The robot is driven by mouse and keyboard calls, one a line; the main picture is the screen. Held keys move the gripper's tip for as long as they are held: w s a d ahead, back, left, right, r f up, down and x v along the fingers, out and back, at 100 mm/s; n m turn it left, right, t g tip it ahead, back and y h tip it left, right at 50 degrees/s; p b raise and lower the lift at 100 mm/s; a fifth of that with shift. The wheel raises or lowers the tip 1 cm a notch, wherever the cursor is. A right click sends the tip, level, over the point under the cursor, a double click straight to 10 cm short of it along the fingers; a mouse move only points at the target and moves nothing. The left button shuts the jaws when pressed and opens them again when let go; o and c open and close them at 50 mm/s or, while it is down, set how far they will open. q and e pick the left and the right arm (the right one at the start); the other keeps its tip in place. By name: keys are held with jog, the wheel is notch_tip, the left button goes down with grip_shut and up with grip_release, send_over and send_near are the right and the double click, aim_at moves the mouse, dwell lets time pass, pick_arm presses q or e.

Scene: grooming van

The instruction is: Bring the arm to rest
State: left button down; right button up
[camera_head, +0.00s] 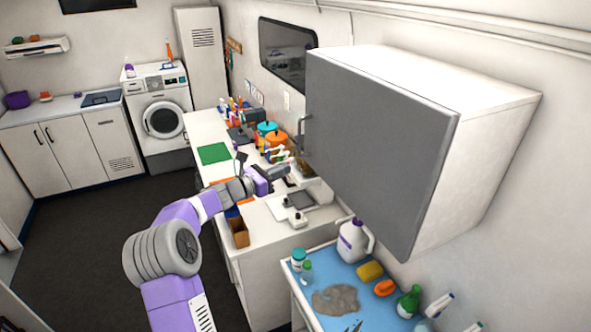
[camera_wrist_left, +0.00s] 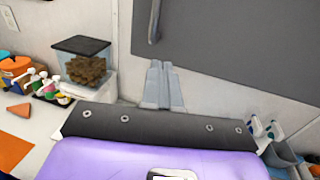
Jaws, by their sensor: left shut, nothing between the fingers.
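My left arm comes in from the bottom left of the head view, purple and grey. Its left gripper (camera_head: 284,170) is over the white counter, below the lower left edge of the grey-doored wall cabinet (camera_head: 378,150). In the left wrist view the two grey fingers (camera_wrist_left: 163,72) are together, with nothing between them, in front of the white wall. The fingers look apart from the cabinet door, whose handle (camera_wrist_left: 155,20) is just above them. My right gripper is not in view.
A clear container of brown treats (camera_wrist_left: 84,62) stands left of the fingers. Orange tubs (camera_head: 276,141), a green mat (camera_head: 213,153) and a scale (camera_head: 292,205) are on the counter. A blue-topped cart (camera_head: 333,272) with a white jug (camera_head: 352,243) stands nearer. Floor at left is clear.

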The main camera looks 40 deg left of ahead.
aim_at(313, 161)
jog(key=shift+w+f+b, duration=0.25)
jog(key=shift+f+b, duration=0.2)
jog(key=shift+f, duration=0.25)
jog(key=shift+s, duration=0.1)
pick_arm(q)
jog(key=s+a, duration=0.1)
jog(key=s, duration=0.2)
jog(key=s+a, duration=0.1)
jog(key=s, duration=0.1)
jog(key=shift+a+f, duration=0.25)
jog(key=shift+a, duration=0.1)
